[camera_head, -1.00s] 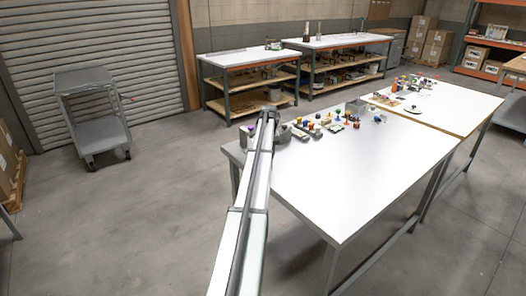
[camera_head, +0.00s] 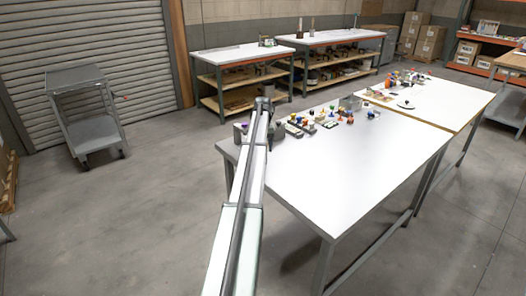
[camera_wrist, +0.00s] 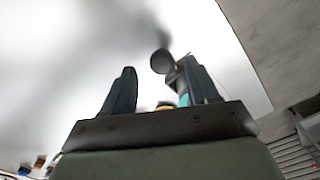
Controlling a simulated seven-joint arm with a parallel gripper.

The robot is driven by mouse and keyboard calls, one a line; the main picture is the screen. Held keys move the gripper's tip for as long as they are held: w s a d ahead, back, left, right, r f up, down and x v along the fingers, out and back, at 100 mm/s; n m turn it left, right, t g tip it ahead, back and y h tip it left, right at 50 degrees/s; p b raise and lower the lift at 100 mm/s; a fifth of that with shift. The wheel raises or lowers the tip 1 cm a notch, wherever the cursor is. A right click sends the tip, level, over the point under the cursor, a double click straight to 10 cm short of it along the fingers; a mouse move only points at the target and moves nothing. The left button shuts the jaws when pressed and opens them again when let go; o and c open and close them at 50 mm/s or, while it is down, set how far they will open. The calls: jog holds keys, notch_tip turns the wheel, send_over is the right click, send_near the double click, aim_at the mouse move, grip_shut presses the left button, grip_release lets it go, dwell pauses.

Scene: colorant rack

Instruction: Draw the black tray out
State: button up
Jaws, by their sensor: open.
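Small dark trays or holders (camera_head: 294,131) with coloured pieces stand along the far left edge of the white table in the head view. They are too small there to tell for certain which is the black tray. My arm reaches to that edge, and its end (camera_head: 264,104) is just left of them; it hides part of what lies behind. In the wrist view my gripper (camera_wrist: 158,68) is open, its two dark fingers apart. I cannot tell whether anything touches.
The white table (camera_head: 340,185) is bare in its middle and front. A grey box (camera_head: 350,103) stands at its far edge. A second table (camera_head: 450,97) with more small items adjoins at the right. A grey cart (camera_head: 85,115) stands on the floor at left.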

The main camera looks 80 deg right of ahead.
notch_tip(320, 180, up, 12)
dwell(0.4)
jog(key=shift+f, duration=0.15)
dwell(0.3)
